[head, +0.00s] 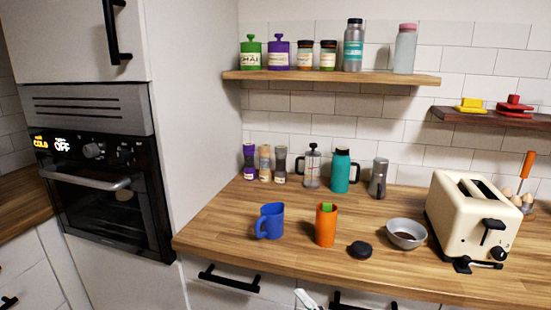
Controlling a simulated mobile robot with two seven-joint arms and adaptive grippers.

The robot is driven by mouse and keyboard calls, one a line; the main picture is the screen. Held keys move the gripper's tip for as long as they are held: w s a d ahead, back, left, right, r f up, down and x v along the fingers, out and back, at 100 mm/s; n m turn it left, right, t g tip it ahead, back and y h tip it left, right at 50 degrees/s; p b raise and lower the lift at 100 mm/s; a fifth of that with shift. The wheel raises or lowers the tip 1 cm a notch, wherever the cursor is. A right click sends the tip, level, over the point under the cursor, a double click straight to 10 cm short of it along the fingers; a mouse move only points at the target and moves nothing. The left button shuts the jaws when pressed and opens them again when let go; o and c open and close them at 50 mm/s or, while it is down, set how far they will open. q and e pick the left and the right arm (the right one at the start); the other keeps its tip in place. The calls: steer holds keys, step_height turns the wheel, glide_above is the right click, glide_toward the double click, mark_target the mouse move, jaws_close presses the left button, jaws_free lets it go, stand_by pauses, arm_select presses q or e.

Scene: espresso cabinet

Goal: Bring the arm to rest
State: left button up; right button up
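Neither of my grippers can be made out in the head view. A small pale piece (308,299) shows at the bottom edge, in front of the drawers; too little of it shows to tell what it is. No arm reaches over the wooden counter (225,215).
On the counter stand a blue pitcher (270,221), an orange cup (325,225) with something green inside, a black lid-like disc (360,250), a grey bowl (406,234) with dark contents and a cream toaster (466,222). Bottles line the back. An oven (105,190) is left; shelves (330,77) hang above.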

steer(key=s+d+f+m+g+h, duration=0.2)
steer(key=s+d+f+m, duration=0.2)
steer(key=f, duration=0.5)
steer(key=s+d+f+m+g+h, duration=0.2)
steer(key=s+d+f+m+h, duration=0.1)
steer(key=s+d+f, duration=0.3)
steer(key=s+d+f+m+g+h, duration=0.2)
steer(key=s+d+f+m, duration=0.3)
steer(key=f, duration=0.6)
steer(key=shift+s+d+f+m+h, duration=0.4)
steer(key=shift+s+d+h, duration=0.2)
steer(key=shift+s, duration=0.1)
